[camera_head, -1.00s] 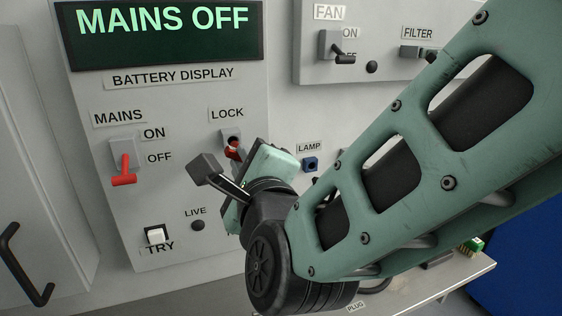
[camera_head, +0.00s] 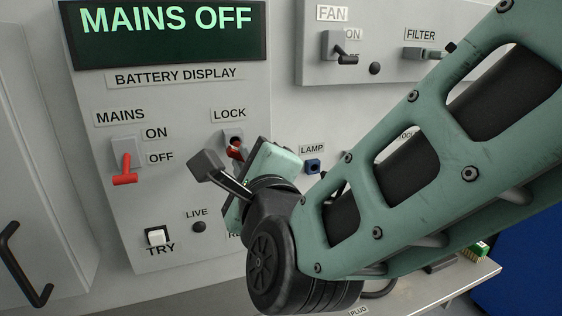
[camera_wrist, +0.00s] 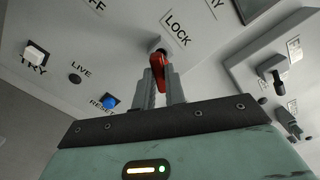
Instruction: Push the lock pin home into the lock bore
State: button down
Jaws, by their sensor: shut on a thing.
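The red lock pin (camera_wrist: 158,70) is between the two fingers of my gripper (camera_wrist: 162,88) in the wrist view, and the gripper is shut on it. The pin's far end is at the lock bore (camera_wrist: 160,46) under the LOCK label; how deep it sits I cannot tell. In the head view the red of the pin (camera_head: 235,152) shows just below the dark opening of the lock bore (camera_head: 234,138). My gripper's fingers are mostly hidden there behind its own body.
The red MAINS switch (camera_head: 124,170) points down beside OFF, and the display (camera_head: 165,30) reads MAINS OFF. A white TRY switch (camera_head: 157,237) and a blue RESET button (camera_wrist: 110,102) are nearby. The LAMP knob (camera_head: 312,166) is right of the gripper. A bench (camera_head: 440,285) lies below.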

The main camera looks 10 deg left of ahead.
jog(key=shift+b+x, duration=0.85)
jog(key=shift+x, duration=1.15)
jog(key=c, duration=1.4)
grip_release()
jog(key=shift+o, duration=0.2)
jog(key=shift+s, duration=0.1)
jog(key=b+v, duration=0.4)
jog(key=v, duration=1.3)
